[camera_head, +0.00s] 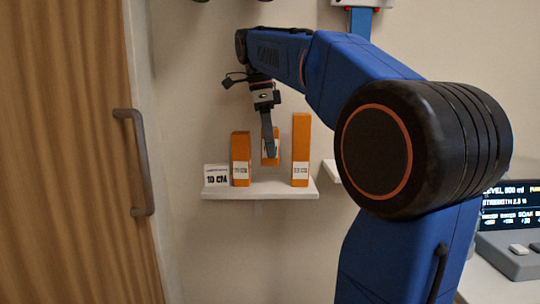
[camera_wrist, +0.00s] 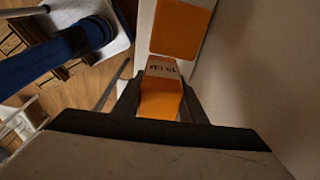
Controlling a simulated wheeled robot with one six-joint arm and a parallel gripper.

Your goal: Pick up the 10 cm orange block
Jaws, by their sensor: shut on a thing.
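Three orange blocks with white labels show in the head view. The shortest, the middle block (camera_head: 276,137), is in my gripper (camera_head: 269,151), which hides part of it. Its lower end appears to be above the white shelf (camera_head: 262,194). In the wrist view the held orange block (camera_wrist: 160,102) sits between the two dark fingers of my gripper (camera_wrist: 160,96), with a white printed label at its far part. The fingers are shut on it. The medium block (camera_head: 240,152) stands upright on the shelf to the left, and the tallest block (camera_head: 301,145) stands upright to the right.
A white sign (camera_head: 216,176) stands at the shelf's left end. A wooden door (camera_head: 65,160) with a grey handle (camera_head: 139,165) is at the left. A device with a lit screen (camera_head: 512,208) is at the right. Another orange block (camera_wrist: 182,28) is close beyond the held one in the wrist view.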

